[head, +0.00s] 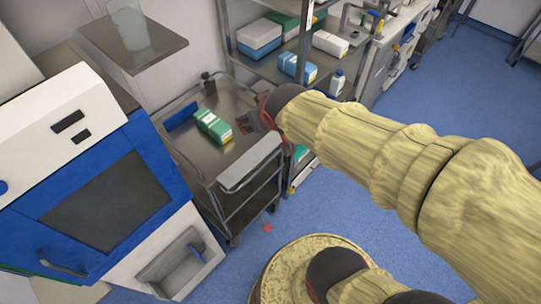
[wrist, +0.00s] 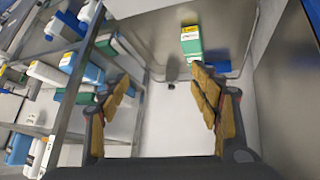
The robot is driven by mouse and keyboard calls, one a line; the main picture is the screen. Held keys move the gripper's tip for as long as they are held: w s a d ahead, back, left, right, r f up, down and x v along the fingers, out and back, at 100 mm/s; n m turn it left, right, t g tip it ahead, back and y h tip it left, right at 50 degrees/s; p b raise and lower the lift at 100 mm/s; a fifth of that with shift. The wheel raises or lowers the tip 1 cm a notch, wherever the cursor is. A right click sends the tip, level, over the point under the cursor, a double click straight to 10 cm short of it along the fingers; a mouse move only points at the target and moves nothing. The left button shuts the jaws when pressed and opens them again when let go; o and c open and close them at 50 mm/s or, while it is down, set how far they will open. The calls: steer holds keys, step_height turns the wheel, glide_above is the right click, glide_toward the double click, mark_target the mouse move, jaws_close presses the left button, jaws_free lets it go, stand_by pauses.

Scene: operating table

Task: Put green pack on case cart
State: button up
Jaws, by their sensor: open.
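A green pack (head: 213,126) with a white label and yellow end lies on the top tray of the metal cart (head: 187,137). The pack also shows near the top of the wrist view (wrist: 191,42), beyond my fingers. My gripper (head: 258,113) is just right of the pack, above the cart's right side, and partly hidden by my arm. In the wrist view my gripper (wrist: 160,80) has its fingers spread with nothing between them. The pack is apart from the fingers.
A metal shelf rack (head: 270,70) with several boxes and bottles stands behind the cart. A blue and white cabinet (head: 100,200) stands at left. A small dark object (head: 208,82) is at the cart's back corner. Blue floor is clear at right.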

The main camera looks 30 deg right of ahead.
steer(key=s+a+r+g, duration=0.1)
steer(key=s+a, duration=0.1)
steer(key=s, duration=0.5)
steer(key=s+a+r+g+y, duration=0.1)
steer(key=s+a+r, duration=0.1)
steer(key=s, duration=0.6)
steer(key=shift+s+a+r+g, duration=0.2)
steer(key=shift+a+g, duration=0.1)
steer(key=shift+a, duration=0.25)
steer(key=shift+w, duration=0.1)
